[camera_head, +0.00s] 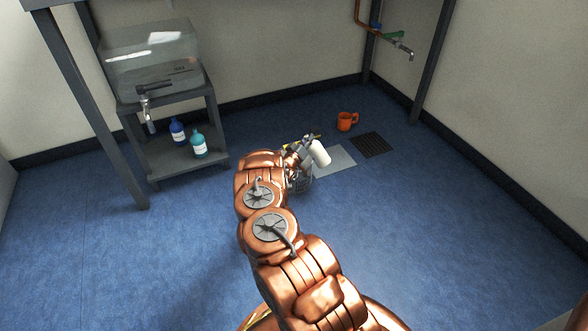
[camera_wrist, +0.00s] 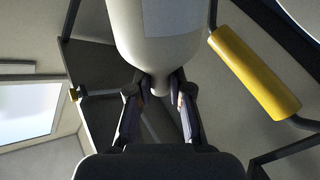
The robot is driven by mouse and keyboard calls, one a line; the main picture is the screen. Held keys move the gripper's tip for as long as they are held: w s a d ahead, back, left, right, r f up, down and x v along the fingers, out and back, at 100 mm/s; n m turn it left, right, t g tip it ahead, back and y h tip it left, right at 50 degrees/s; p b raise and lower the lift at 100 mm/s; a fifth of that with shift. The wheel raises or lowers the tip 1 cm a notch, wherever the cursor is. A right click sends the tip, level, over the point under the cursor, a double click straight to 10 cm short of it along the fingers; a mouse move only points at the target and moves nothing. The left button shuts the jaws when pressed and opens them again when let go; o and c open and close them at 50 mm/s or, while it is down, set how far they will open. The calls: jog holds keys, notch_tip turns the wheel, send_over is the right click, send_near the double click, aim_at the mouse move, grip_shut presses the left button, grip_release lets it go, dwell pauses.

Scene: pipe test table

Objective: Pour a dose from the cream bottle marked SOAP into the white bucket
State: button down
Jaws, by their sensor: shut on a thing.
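The cream bottle (camera_head: 320,154) shows at my gripper (camera_head: 305,151) in the head view, its body leaning. In the wrist view my gripper (camera_wrist: 160,102) is shut on the neck of the cream bottle (camera_wrist: 155,45). A pale label shows on its body, but no writing can be read. A yellow grip (camera_wrist: 255,72) on a dark wire, like a bucket handle, is right of the bottle in the wrist view. No poured liquid can be made out.
A stand (camera_head: 160,168) at the left bears a clear tank (camera_head: 150,65) with a tap. A blue bottle (camera_head: 177,133) and a teal bottle (camera_head: 198,145) are on its lower shelf. An orange mug (camera_head: 346,121), grey plate (camera_head: 335,161) and dark grate (camera_head: 371,144) lie beyond. The right floor is clear.

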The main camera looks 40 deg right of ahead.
jog(key=m+b, duration=0.2)
jog(key=m, duration=0.1)
jog(key=shift+w+m, duration=0.15)
jog(key=shift+m, duration=0.25)
jog(key=m+b, duration=0.1)
jog(key=m, duration=0.1)
jog(key=m+b, duration=0.1)
jog(key=m, duration=0.1)
jog(key=shift+w+a+r, duration=0.15)
jog(key=shift+w+r, duration=0.05)
jog(key=shift+r, duration=0.2)
